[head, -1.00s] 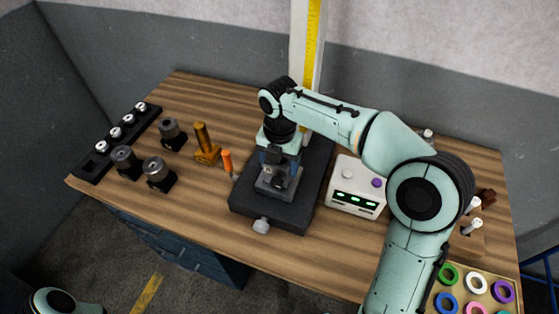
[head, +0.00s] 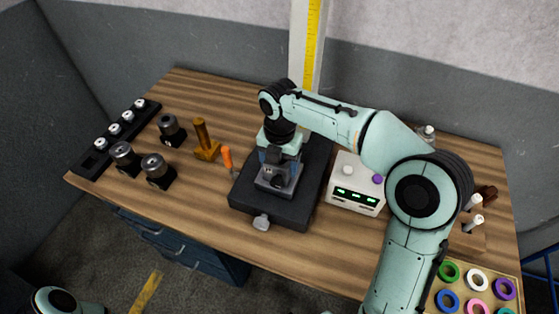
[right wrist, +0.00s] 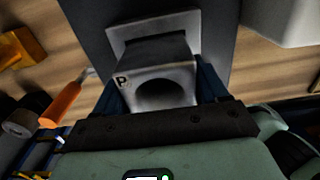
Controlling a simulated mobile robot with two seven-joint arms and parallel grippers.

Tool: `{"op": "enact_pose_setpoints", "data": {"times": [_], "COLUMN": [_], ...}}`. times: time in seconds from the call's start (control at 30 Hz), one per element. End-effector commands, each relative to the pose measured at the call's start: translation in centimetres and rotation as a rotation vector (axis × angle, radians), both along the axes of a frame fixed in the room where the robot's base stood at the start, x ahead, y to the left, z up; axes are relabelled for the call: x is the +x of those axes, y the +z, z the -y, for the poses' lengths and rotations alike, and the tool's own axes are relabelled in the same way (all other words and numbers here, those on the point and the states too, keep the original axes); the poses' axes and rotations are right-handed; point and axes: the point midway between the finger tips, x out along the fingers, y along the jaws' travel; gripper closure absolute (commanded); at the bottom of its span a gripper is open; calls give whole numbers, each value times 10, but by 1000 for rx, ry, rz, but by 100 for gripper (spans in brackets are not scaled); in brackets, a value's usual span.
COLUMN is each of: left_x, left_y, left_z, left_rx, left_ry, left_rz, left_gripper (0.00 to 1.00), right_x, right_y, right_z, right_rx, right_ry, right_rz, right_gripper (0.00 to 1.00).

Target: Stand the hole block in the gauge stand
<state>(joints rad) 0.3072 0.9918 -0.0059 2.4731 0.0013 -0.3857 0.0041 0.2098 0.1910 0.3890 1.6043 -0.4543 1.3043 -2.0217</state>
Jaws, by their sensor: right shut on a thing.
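The hole block (right wrist: 152,72) is a grey metal block with a round hole and a "P" mark in the right wrist view. My right gripper (head: 279,160) is shut on it, with a blue finger on each side. The gauge stand (head: 240,196) has a black base and a tall post with a yellow scale (head: 312,45). The gripper points down over this base. A grey square seat (right wrist: 118,35) on the base lies right at the block's far end. I cannot tell whether the block rests fully in it. My left gripper is out of view.
An orange-handled tool (head: 227,158) and a brass piece (head: 204,143) stand left of the base. A white box with green displays (head: 356,186) stands close on its right. Dark cylindrical parts (head: 156,170) and a black rack (head: 90,168) are farther left. A ring tray (head: 462,286) is at front right.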

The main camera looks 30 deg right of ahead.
Motion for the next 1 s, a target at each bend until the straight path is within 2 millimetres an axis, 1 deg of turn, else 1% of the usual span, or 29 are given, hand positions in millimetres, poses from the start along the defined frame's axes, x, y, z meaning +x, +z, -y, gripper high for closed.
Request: {"op": "enact_pose_setpoints", "data": {"times": [0.03,0.6,0.87,0.9,0.97,1.0], "left_x": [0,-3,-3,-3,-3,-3], "left_y": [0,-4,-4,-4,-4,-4], "left_z": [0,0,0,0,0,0], "left_rx": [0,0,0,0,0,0], "left_ry": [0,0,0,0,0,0], "left_rz": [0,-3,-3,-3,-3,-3], "left_gripper": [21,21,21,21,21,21], "right_x": [1,1,1,1,1,1], "right_y": [2,-7,-8,-8,-8,-8], "right_z": [0,-1,-1,-1,0,0], "right_rx": [0,0,0,0,1,0], "right_ry": [0,1,1,1,1,1], "right_rz": [6,8,8,8,7,6], "right_gripper": [100,100,100,24,5,0]}}
